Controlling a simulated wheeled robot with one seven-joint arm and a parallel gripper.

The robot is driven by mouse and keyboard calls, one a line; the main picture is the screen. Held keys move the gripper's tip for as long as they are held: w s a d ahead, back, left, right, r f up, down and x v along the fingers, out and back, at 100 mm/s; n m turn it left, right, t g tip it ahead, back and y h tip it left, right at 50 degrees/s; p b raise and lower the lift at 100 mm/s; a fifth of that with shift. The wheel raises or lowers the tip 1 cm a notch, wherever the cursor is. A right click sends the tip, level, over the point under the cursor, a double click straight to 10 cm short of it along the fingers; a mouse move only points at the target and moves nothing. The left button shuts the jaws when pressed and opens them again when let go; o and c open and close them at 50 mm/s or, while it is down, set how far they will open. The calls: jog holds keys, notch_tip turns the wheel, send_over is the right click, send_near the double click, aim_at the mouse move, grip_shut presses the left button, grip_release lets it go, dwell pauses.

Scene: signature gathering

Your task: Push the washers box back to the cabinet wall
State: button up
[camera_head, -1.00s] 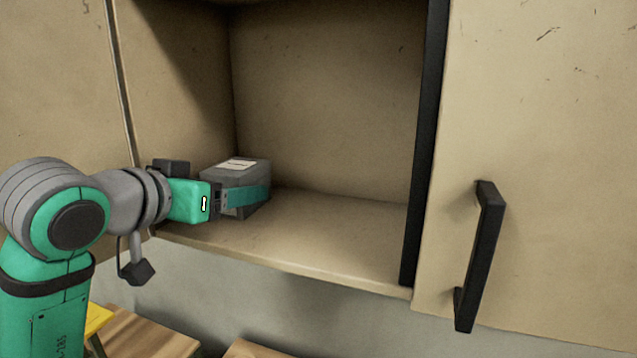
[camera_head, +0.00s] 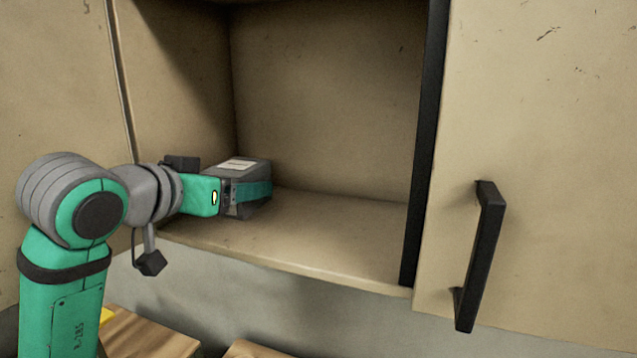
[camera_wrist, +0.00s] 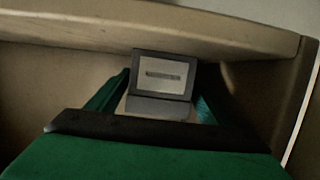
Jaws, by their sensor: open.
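The washers box (camera_head: 243,164) is a small grey box with a pale label on top. It sits on the cabinet shelf at the left, near the left side wall and the back corner. In the wrist view the box (camera_wrist: 160,74) shows a grey-framed face with a label, between my fingers. My gripper (camera_head: 254,190) reaches in from the left, its jaws open with a green finger along the box's near side. The other finger is hidden in the head view. Contact between fingers and box cannot be told. The gap behind the box is hidden.
The cabinet shelf (camera_head: 320,232) is bare to the right of the box. A dark edge strip (camera_head: 425,150) and a cabinet door with a black handle (camera_head: 482,255) stand at the right. Wooden boards (camera_head: 150,335) lie below.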

jog(key=shift+w+d, duration=0.55)
jog(key=shift+w, duration=0.85)
jog(key=shift+w+d, duration=0.5)
jog(key=shift+w, duration=0.85)
jog(key=shift+w+d, duration=0.55)
jog(key=shift+w, duration=0.85)
jog(key=shift+s+a, duration=0.6)
jog(key=shift+s, duration=0.95)
jog(key=shift+s+a, duration=0.55)
jog(key=shift+s, duration=1.05)
jog(key=shift+s+a, duration=0.6)
jog(key=shift+s, duration=0.95)
